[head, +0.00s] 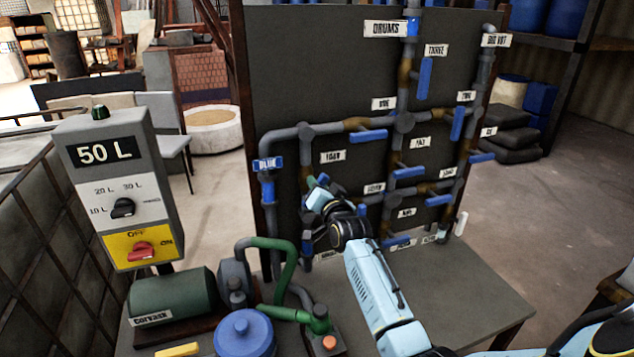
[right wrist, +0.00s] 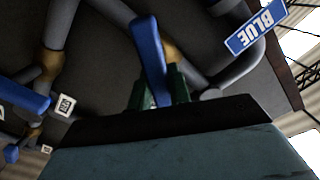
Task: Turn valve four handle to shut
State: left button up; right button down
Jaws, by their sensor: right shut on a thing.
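My right gripper (head: 318,192) is at the left part of the dark pipe board, shut on a blue valve handle. The handle's tip shows just above the fingers in the head view (head: 323,179). In the right wrist view the blue handle (right wrist: 148,50) stands between the green fingers (right wrist: 158,95), in front of a pipe with a brownish section. A small label (head: 333,156) sits just above this handle; it may read FOUR, but it is blurred. The gripper hides most of the handle and its angle to the pipe. My left gripper is not in view.
Other blue handles (head: 369,136) sit close by on the grey pipes. A control box (head: 120,185) reading 50 L stands at the left. A green tank (head: 170,305), a green hose (head: 288,265) and a blue-lidded vessel (head: 245,335) stand on the table. The table's right part (head: 470,295) is clear.

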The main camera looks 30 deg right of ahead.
jog(key=m, duration=0.2)
jog(key=m+p, duration=0.1)
jog(key=m, duration=0.1)
jog(key=shift+d+f+m, duration=0.2)
jog(key=shift+m, duration=0.2)
jog(key=m, duration=0.4)
jog(key=shift+s+d+f+m, duration=0.1)
jog(key=shift+f+m, duration=0.2)
jog(key=c, duration=1.3)
grip_release()
jog(key=v, duration=1.3)
jog(key=shift+s, duration=0.2)
